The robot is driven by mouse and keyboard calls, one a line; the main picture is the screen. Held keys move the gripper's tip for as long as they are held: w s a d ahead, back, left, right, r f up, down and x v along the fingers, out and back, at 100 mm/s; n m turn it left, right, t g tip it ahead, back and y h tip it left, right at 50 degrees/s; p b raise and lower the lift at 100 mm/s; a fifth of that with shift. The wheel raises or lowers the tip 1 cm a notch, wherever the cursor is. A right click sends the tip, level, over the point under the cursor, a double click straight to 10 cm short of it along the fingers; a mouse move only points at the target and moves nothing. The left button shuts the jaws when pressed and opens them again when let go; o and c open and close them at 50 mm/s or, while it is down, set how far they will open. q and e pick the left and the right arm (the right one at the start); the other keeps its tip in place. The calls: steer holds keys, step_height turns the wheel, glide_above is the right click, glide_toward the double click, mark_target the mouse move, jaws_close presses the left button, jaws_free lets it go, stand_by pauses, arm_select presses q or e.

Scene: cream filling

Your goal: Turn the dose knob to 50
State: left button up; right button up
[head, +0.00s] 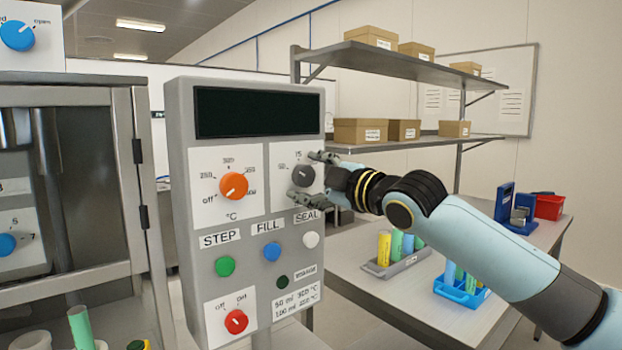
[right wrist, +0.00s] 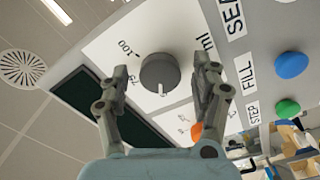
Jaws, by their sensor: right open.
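The dose knob (head: 304,174) is a dark grey dial on a white scale plate at the right of the control panel. In the right wrist view the knob (right wrist: 160,73) shows a white pointer line directed down the picture, toward the panel's left side. The marks 100 and 75 are readable beside it there; the head view shows 50 at the knob's left and 75 above. My right gripper (head: 309,177) is open, with one finger on each side of the knob. Gaps show between knob and fingers in the wrist view (right wrist: 165,72). My left gripper is not in view.
The orange temperature knob (head: 234,186) sits left of the dose knob. Below are the green (head: 225,267), blue (head: 272,252) and white (head: 311,239) buttons and the red switch (head: 236,321). A table (head: 350,285) with tube racks stands behind my right arm.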

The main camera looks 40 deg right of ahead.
steer(key=shift+s, duration=0.1)
steer(key=s, duration=0.7)
steer(key=shift+s+d, duration=0.15)
steer(key=shift+d, duration=0.15)
stand_by(0.3)
